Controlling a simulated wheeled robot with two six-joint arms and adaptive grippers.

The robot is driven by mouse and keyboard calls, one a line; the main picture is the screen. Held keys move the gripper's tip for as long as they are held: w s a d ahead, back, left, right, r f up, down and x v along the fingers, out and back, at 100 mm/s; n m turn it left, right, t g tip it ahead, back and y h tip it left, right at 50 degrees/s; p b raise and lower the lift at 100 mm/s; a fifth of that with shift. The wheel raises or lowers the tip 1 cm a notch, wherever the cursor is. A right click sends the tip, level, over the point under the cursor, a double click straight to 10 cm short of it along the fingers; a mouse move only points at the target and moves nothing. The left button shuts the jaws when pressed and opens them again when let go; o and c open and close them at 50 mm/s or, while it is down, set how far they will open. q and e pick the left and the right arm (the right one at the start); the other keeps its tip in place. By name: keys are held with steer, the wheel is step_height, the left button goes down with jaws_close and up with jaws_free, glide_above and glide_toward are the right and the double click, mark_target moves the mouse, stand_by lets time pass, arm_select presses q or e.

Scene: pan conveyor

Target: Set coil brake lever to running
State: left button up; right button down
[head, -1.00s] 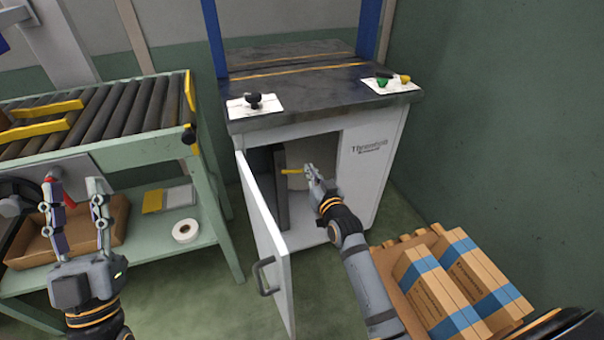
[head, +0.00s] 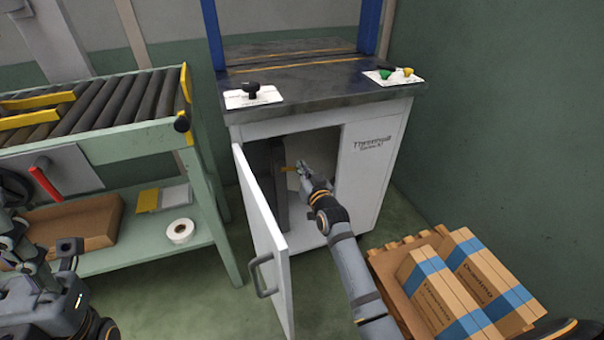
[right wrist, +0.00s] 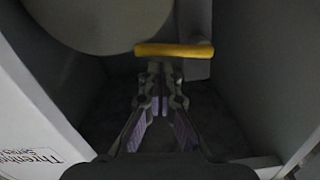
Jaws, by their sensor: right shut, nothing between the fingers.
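The coil brake lever, a yellow bar (right wrist: 175,50), is inside the white cabinet in front of a large pale round coil (right wrist: 100,20). In the right wrist view it lies nearly level across the picture, just beyond my fingertips. It shows small in the head view (head: 289,169). My right gripper (right wrist: 160,68) is shut and empty. In the head view (head: 302,166) it reaches into the cabinet just right of the lever. I cannot tell whether it touches the lever. My left gripper (head: 25,250) is at the lower left edge, partly cut off, its fingers unclear.
The cabinet door (head: 262,235) stands open on the left of the opening. Above is a dark top with a black knob (head: 251,90). A roller conveyor with a red-handled lever (head: 46,183) is left. Boxes (head: 440,290) on a pallet stand at the lower right.

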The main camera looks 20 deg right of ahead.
steer(key=shift+f+m+p, duration=0.4)
steer(key=shift+m, duration=0.3)
stand_by(0.4)
steer(key=a+f+m+y+b, duration=0.1)
steer(key=a+f+m+b, duration=0.2)
steer(key=m, duration=1.1)
steer(key=shift+f+t, duration=0.3)
steer(key=shift+f, duration=0.95)
steer(key=shift+a+m, duration=0.1)
steer(key=shift+m, duration=0.2)
